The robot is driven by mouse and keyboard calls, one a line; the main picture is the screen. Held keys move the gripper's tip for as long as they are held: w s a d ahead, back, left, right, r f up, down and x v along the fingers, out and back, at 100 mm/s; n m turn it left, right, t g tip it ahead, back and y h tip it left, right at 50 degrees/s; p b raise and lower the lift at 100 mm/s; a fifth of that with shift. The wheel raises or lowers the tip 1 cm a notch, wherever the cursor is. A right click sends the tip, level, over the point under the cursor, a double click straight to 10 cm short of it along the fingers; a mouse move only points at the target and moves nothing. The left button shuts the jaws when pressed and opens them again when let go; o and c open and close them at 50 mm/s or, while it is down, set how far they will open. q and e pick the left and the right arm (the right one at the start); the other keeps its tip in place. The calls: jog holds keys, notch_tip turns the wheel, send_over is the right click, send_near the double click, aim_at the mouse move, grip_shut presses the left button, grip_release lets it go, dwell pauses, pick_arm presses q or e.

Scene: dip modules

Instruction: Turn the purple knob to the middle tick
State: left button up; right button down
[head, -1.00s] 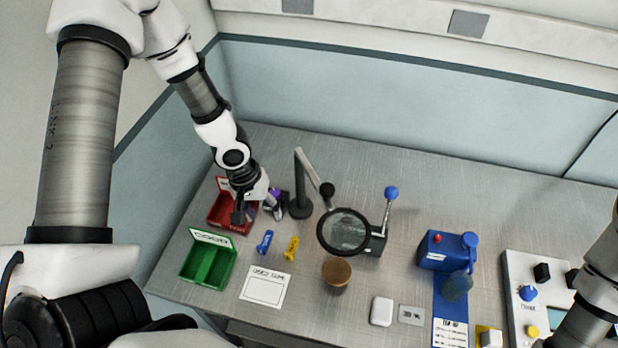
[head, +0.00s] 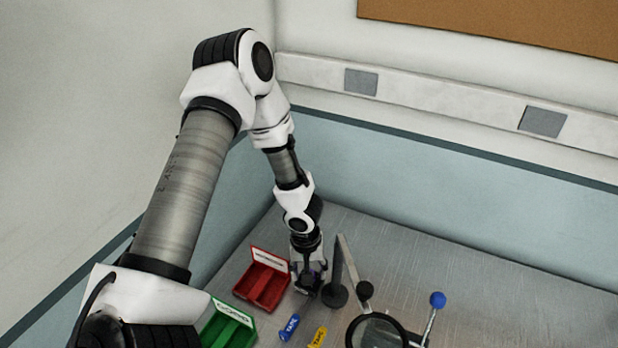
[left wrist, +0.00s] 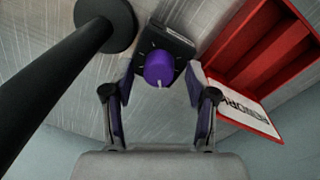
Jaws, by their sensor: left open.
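The purple knob (left wrist: 159,66) shows in the left wrist view on a small dark box (left wrist: 166,40), with a pale pointer mark on the edge facing my gripper. Small tick marks around it are too small to read. My left gripper (left wrist: 158,88) is open, its two fingers on either side of the knob's near side, and I cannot tell if they touch it. In the head view my left gripper (head: 308,285) points down beside the lamp stand and hides the knob. My right gripper is not in view.
A black stand (left wrist: 105,22) rises close to the left of the box, also seen in the head view (head: 335,294). An open red case (left wrist: 262,50) lies close on the right. Blue (head: 289,328) and yellow (head: 317,337) tags and a green case (head: 228,331) lie nearer.

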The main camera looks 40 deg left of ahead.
pick_arm(q)
jog(key=shift+s+r, duration=0.1)
jog(key=shift+s, duration=0.05)
jog(key=shift+c, duration=1.4)
jog(key=c, duration=0.6)
jog(key=shift+d, duration=0.15)
grip_shut()
jog(key=shift+m, duration=0.3)
jog(key=shift+m+b, duration=0.55)
jog(key=shift+m, duration=2.85)
